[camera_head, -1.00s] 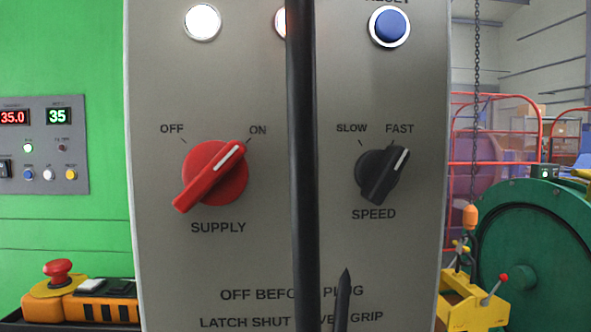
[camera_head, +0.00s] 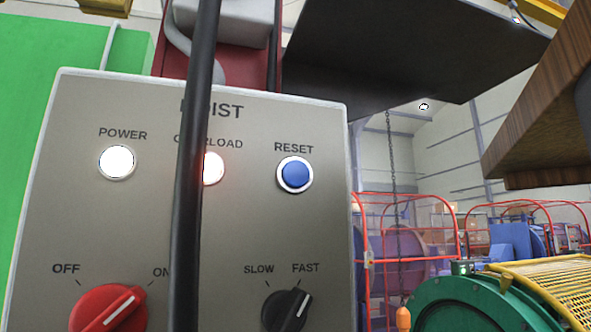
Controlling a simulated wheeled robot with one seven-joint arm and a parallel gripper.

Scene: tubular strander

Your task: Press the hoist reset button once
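The blue reset button (camera_head: 295,174) with a white ring sits under the word RESET on the right of the grey hoist panel (camera_head: 90,230). Nothing covers it. The white power lamp (camera_head: 116,162) is on the left. The overload lamp (camera_head: 213,168) glows reddish and is partly hidden by a black vertical rod or cable (camera_head: 187,230). Below are the red supply switch (camera_head: 110,312), turned toward ON, and the black speed switch (camera_head: 287,310), turned toward FAST. The lower panel is cut off. My gripper is not identifiable in view.
The black rod or cable runs in front of the panel, left of the button. A dark slab (camera_head: 410,45) overhangs at top right, with a brown wood-like piece (camera_head: 540,100) beside it. A green round machine (camera_head: 470,310) and red rails (camera_head: 410,197) stand right.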

